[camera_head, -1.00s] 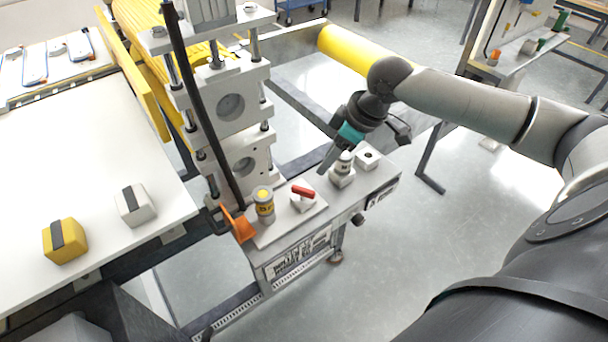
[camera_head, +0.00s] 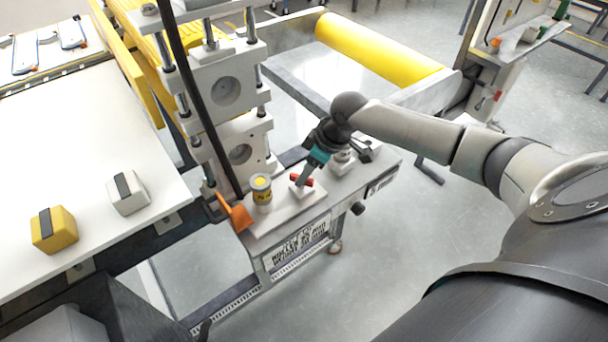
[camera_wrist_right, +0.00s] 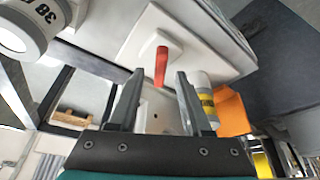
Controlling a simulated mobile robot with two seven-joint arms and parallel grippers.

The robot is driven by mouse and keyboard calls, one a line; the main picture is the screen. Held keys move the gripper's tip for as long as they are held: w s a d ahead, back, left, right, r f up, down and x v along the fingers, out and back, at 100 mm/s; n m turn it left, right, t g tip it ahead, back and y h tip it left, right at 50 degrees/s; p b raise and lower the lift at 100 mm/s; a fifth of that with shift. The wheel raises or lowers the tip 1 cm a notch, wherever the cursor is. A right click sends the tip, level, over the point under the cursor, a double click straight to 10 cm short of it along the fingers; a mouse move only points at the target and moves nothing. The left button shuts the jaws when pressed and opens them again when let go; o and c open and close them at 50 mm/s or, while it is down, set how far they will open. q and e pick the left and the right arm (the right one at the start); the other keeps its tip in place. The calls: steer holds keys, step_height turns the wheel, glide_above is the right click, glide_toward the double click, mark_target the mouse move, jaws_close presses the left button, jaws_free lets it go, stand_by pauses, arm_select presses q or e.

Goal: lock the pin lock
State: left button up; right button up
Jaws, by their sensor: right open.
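A small red handle (camera_head: 307,181) stands on a white block on top of the grey machine housing; it looks like the pin lock. In the right wrist view the red handle (camera_wrist_right: 161,67) stands out from its white plate (camera_wrist_right: 190,45). My right gripper (camera_head: 302,182) is right at the handle and partly covers it in the head view. In the wrist view its two open fingers (camera_wrist_right: 160,78) sit on either side of the handle, with gaps on both sides. Whether the fingertips reach past the handle cannot be told. My left gripper is not in view.
The roller tower (camera_head: 228,125) rises at the left. A yellow block (camera_head: 54,230) and a white block (camera_head: 127,193) lie on the table.

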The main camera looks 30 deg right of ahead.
steer(key=shift+w+a+f, duration=0.15)
steer(key=shift+w+f, duration=0.05)
steer(key=shift+f, duration=0.4)
jaws_close()
